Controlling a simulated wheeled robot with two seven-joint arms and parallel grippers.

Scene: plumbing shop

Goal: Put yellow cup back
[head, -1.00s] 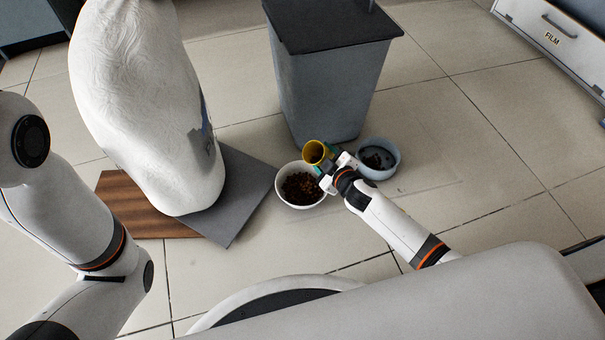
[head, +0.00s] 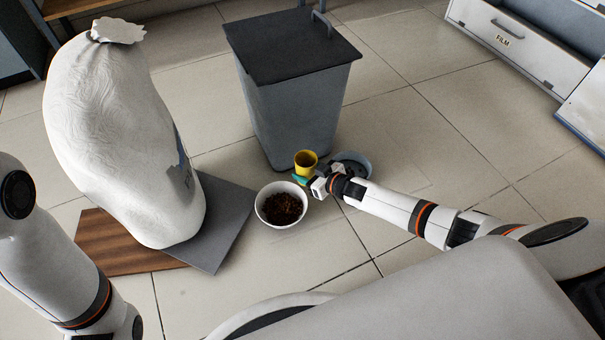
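The yellow cup (head: 306,161) is upright near the foot of the grey bin, just behind the white bowl. My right gripper (head: 305,180) is at the near side of the cup; a green-teal part shows at its tip. The fingers are small and partly hidden, so I cannot tell whether they grip the cup or only touch it. My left arm comes in at the lower left, and its gripper is out of view.
A white bowl (head: 281,204) holds brown pellets. A blue-grey bowl (head: 354,163) stands right of the cup, partly behind my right arm. A grey lidded bin (head: 295,105) is behind. A large white sack (head: 120,140) stands on boards (head: 222,225) at left. Tiled floor is clear at right.

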